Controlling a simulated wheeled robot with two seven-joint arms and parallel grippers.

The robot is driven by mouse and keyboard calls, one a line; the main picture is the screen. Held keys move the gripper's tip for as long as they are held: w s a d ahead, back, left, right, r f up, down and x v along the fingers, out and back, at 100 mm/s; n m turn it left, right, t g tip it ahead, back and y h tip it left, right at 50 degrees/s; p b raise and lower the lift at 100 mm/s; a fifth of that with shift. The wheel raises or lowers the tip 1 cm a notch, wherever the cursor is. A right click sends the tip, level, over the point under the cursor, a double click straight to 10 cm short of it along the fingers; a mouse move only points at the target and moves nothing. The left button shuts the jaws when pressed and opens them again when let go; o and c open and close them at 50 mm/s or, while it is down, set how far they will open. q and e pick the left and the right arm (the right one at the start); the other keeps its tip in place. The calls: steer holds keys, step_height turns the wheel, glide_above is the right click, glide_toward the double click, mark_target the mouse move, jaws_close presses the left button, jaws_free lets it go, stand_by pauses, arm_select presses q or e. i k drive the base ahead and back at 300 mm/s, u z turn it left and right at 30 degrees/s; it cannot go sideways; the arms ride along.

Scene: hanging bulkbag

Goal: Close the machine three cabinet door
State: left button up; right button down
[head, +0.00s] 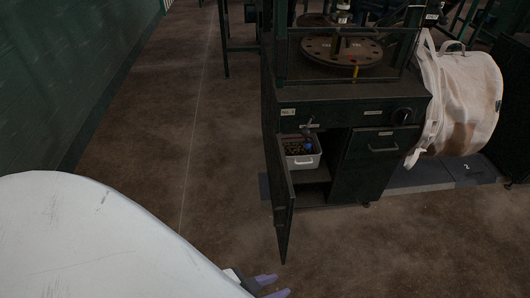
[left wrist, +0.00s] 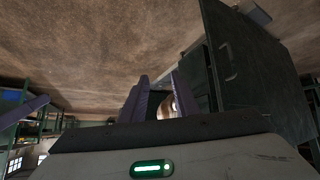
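The machine three cabinet (head: 340,110) stands right of centre in the head view, with a small label on its upper left. Its left door (head: 279,195) hangs open toward me, seen nearly edge-on, showing a white bin of dark pieces (head: 303,161) inside. My left gripper (head: 271,286) is at the bottom edge of the head view, in front of the door's lower edge and apart from it. Its two purple fingers (left wrist: 158,98) are spread and empty in the left wrist view. A dark panel with a handle (left wrist: 245,65) is right of them; I cannot tell which panel. My right gripper is not in view.
A front with a handle (head: 375,165) beside the opening is shut. A round drilled plate (head: 342,50) sits on top of the machine. A white bulk bag (head: 465,100) hangs at the right. The brown floor (head: 170,150) left of the cabinet is clear, up to a green wall (head: 60,70).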

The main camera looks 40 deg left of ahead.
mark_target(284, 198)
steer(key=u, duration=1.4)
steer(key=i, duration=0.5)
steer(key=z, duration=0.55)
